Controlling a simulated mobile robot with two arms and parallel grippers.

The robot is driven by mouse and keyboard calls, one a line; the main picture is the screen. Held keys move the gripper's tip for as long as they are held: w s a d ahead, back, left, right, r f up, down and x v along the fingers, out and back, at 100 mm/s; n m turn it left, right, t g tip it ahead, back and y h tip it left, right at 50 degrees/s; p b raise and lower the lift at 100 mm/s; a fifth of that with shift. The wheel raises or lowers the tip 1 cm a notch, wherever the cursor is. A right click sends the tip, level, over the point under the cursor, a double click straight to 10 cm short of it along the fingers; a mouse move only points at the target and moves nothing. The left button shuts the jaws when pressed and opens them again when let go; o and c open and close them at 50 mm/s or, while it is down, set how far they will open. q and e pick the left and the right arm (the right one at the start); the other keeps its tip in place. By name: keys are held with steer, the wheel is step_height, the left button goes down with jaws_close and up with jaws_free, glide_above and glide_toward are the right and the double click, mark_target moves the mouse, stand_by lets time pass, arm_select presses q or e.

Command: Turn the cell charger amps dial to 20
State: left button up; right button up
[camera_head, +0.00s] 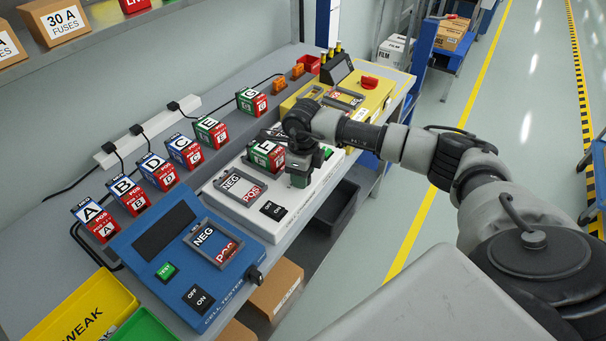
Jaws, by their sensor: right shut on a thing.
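The white unit, which I take to be the cell charger (228,206), sits on the grey bench between the blue cell tester and a yellow unit. Its face has a NEG/POS bay (240,186) and an OFF/ON switch (273,210). A green and red cell marked F (267,155) sits at its far part. My right gripper (299,179) points down onto the right part of the charger, beside cell F. It is shut on what appears to be the amps dial. The gripper hides the dial, so its setting cannot be read. My left gripper is not in view.
The blue cell tester (150,238) is nearer, with an empty NEG/POS bay. Cells A to E and G stand in a row behind. A yellow unit (372,100) with a red knob (369,82) is beyond. A yellow WEAK bin (85,308) is front left.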

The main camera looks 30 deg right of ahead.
steer(key=m, duration=0.5)
steer(key=shift+r, duration=0.1)
steer(key=shift+m, duration=0.4)
steer(key=o, duration=0.9)
step_height(320, 180, up, 11)
steer(key=shift+f+b, duration=0.15)
steer(key=shift+b, duration=0.7)
